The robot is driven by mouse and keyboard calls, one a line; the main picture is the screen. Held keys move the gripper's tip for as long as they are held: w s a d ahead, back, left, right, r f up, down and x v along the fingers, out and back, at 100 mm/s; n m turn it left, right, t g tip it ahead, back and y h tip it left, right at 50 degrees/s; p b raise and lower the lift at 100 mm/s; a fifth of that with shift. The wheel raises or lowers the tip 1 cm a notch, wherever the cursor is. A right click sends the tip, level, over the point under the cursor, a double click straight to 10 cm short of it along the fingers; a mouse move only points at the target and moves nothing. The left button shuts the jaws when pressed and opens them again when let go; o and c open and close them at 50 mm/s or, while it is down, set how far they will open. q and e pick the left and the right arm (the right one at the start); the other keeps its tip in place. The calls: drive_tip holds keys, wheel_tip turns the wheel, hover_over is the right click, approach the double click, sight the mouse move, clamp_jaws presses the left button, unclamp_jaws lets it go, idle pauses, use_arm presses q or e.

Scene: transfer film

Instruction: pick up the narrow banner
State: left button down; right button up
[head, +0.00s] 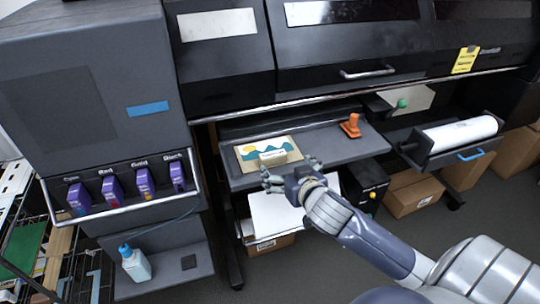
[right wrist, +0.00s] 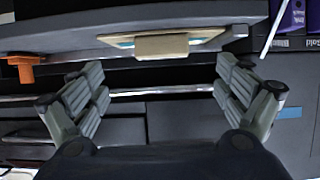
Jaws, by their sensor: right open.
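A small printed sheet with blue waves and a yellow shape (head: 252,151) lies on the grey tray of the large printer. It may be the narrow banner, but I cannot tell for sure. A tan block (head: 272,157) sits at its front part. In the right wrist view the tan block (right wrist: 161,46) shows just beyond the fingers. My right gripper (head: 290,172) is open and empty at the tray's front edge, close to the block and apart from it. My left gripper is not in view.
An orange clamp-like piece (head: 351,126) stands on the tray (head: 335,148), right of the sheet. A white roll (head: 460,133) rests in a holder at right. Purple ink cartridges (head: 112,188) and a bottle (head: 134,263) are at left. Boxes (head: 412,193) stand below.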

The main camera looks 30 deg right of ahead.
sight(274, 156)
drive_tip(key=x, duration=0.4)
drive_tip(key=shift+w+r, duration=0.15)
drive_tip(key=shift+w, duration=0.3)
drive_tip(key=shift+p+x, duration=0.9)
drive_tip(key=shift+x, duration=1.55)
drive_tip(key=shift+w, duration=0.45)
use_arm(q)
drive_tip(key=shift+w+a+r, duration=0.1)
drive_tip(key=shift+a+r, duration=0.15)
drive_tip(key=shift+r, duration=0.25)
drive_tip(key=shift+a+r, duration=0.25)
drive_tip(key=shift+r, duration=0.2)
use_arm(e)
drive_tip(key=c, duration=1.2)
